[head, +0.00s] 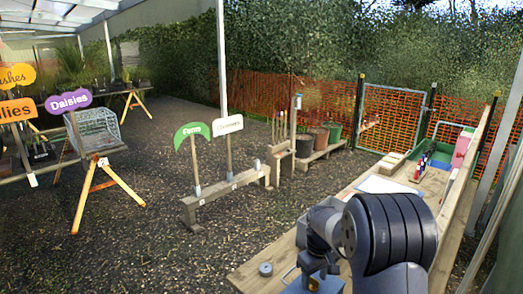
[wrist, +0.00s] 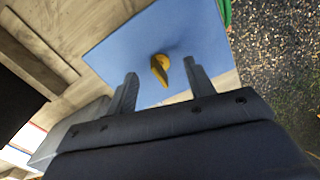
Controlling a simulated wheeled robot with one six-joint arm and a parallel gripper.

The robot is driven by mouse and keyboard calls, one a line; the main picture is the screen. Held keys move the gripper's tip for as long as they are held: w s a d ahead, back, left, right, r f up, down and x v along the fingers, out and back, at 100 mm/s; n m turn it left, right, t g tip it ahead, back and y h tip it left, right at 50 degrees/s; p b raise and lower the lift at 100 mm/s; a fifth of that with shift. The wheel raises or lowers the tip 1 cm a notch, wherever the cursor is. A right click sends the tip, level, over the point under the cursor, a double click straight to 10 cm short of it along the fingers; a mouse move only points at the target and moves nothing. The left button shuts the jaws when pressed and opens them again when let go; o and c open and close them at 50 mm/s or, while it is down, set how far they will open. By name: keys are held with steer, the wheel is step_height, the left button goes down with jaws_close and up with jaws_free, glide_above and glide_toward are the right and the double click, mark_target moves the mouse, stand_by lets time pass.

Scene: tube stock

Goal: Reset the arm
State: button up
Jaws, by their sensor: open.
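My gripper shows in the wrist view (wrist: 160,85), with its two dark fingers spread apart. It is open and nothing is clamped between the fingers. Beyond the fingertips a blue panel (wrist: 125,45) lies on the wooden bench, with a small yellow piece (wrist: 160,68) on it. I cannot tell how far the fingers are from the yellow piece. In the head view my arm reaches over the near part of the bench, and the gripper's end shows low above a blue surface (head: 318,285).
The wooden bench (head: 255,268) runs away to the back right. Sign stands and a gravel floor (head: 150,240) lie to the left.

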steer(key=n+p, duration=0.1)
steer(key=n, duration=0.1)
steer(key=shift+n, duration=0.4)
steer(key=shift+r+b, duration=0.3)
steer(key=shift+r, duration=0.6)
steer(key=shift+s, duration=0.1)
